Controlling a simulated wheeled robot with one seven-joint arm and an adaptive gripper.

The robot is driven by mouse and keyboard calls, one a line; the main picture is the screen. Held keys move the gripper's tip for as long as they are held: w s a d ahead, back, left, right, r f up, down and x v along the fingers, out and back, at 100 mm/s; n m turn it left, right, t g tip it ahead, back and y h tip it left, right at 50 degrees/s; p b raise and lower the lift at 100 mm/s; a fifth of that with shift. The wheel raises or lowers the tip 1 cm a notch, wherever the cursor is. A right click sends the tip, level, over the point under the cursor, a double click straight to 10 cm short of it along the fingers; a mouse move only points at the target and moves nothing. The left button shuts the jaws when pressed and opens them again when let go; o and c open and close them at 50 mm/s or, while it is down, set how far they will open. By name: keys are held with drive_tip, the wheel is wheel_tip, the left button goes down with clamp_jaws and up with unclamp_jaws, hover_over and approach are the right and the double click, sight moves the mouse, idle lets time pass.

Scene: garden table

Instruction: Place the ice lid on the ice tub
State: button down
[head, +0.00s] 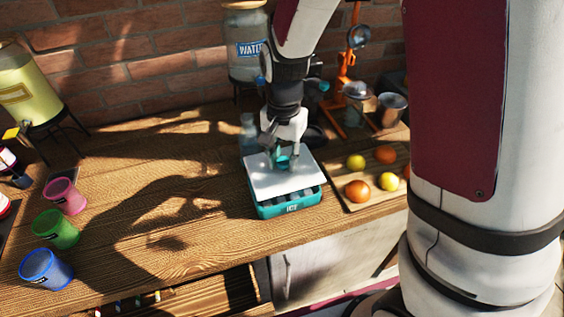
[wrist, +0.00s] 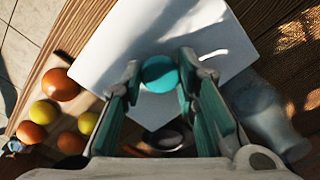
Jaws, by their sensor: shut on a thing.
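The ice lid (head: 270,185) is a white square plate with a teal knob (wrist: 159,73). The ice tub (head: 292,207) is a teal box with an "ICE" label, standing near the table's front edge. In the head view the lid lies over the tub, with its front side slightly off the tub's rim, so the grey contents show along the front. I cannot tell whether the lid touches the rim. My gripper (head: 284,160) is above the lid and shut on its knob. In the wrist view the lid (wrist: 185,35) fills the top middle and my gripper (wrist: 160,72) has a finger on each side of the knob.
A cutting board (head: 366,195) with oranges and lemons is right of the tub. A clear bottle (head: 248,133) stands close behind it. A water dispenser (head: 247,50) and an orange press (head: 346,65) stand at the back. Coloured cups (head: 56,231) are at left; the table's middle is clear.

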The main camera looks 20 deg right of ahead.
sight(283, 161)
drive_tip(key=shift+f, duration=1.55)
drive_tip(key=shift+f, duration=0.2)
drive_tip(key=shift+f, duration=0.25)
drive_tip(key=c, duration=1.2)
unclamp_jaws()
drive_tip(key=shift+c, duration=0.2)
drive_tip(key=shift+r, duration=0.15)
